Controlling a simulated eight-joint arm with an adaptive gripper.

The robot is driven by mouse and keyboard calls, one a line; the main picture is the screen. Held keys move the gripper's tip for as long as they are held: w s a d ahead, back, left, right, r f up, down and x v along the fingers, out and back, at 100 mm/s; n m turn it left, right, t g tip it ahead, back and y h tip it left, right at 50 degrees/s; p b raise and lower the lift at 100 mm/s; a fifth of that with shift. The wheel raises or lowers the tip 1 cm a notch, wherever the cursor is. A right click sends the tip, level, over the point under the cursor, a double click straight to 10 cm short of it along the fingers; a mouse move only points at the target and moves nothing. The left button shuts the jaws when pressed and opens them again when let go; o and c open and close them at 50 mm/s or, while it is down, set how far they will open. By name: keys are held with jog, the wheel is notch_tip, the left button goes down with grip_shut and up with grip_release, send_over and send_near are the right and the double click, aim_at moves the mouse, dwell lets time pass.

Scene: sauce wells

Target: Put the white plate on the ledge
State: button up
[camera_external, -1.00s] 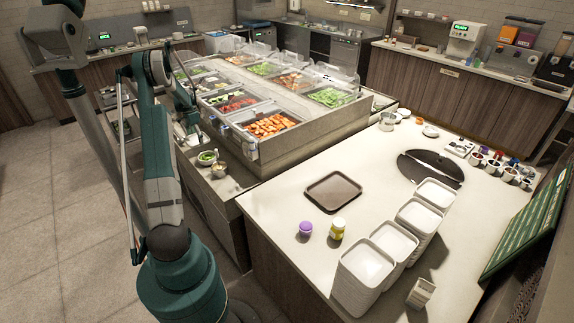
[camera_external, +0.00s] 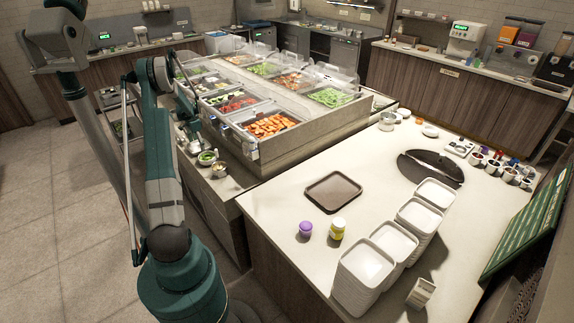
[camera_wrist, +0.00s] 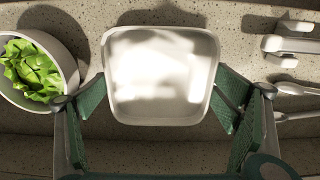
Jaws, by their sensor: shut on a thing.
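The white plate (camera_wrist: 160,75), squarish with rounded corners and a raised rim, fills the middle of the wrist view. My gripper (camera_wrist: 161,88) is shut on it, with a green finger at its left side and another at its right. The plate is over the speckled grey ledge (camera_wrist: 245,60); I cannot tell whether it touches it. In the external view my gripper (camera_external: 192,138) is over the ledge (camera_external: 226,188) along the left side of the food counter, and the plate is too small and hidden to make out there.
A bowl of green leaves (camera_wrist: 38,75) stands close left of the plate. Tongs (camera_wrist: 292,90) and a pale handled thing (camera_wrist: 290,42) lie to its right. The food wells (camera_external: 268,124) rise beside the ledge. A brown tray (camera_external: 333,191) and stacked white containers (camera_external: 366,262) are on the near counter.

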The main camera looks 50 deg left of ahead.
aim_at(199, 148)
jog(key=shift+f, duration=0.15)
jog(key=o, duration=0.9)
notch_tip(199, 148, up, 12)
jog(key=shift+r+p, duration=0.15)
jog(key=shift+p, duration=0.4)
dwell(0.5)
